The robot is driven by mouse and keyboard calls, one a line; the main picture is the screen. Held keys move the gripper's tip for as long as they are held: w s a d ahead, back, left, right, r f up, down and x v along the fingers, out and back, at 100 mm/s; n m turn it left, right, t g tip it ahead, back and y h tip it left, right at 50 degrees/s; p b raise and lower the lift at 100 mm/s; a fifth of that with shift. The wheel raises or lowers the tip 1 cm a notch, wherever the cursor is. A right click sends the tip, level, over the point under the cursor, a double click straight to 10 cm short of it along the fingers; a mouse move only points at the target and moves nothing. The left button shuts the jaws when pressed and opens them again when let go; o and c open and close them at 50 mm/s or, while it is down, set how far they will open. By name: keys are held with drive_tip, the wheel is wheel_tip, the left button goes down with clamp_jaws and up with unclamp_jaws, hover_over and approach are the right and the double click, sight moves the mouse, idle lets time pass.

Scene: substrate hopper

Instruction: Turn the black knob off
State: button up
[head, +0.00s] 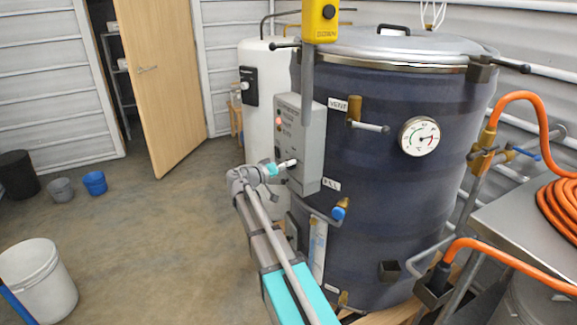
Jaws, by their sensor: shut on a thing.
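A grey control box (309,150) is mounted on the side of the dark blue vessel (400,200), with a lit red lamp (278,121) and small dark marks on its left face. My gripper (287,164) is at the lower part of that face, its tip against the box. It is shut on what seems to be the black knob there. The knob is mostly hidden by the fingers, and its turn position cannot be read.
A yellow box with a black button (320,22) hangs above the control box. A white tank (260,70) stands behind. A valve with a blue handle (340,209) sits close to the right of my arm. The floor at left is open, with buckets (40,282).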

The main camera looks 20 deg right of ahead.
drive_tip(key=shift+n, duration=0.3)
drive_tip(key=n, duration=2.3)
idle(0.4)
drive_tip(key=o, duration=1.1)
drive_tip(key=shift+o, duration=0.2)
drive_tip(key=shift+a, duration=0.15)
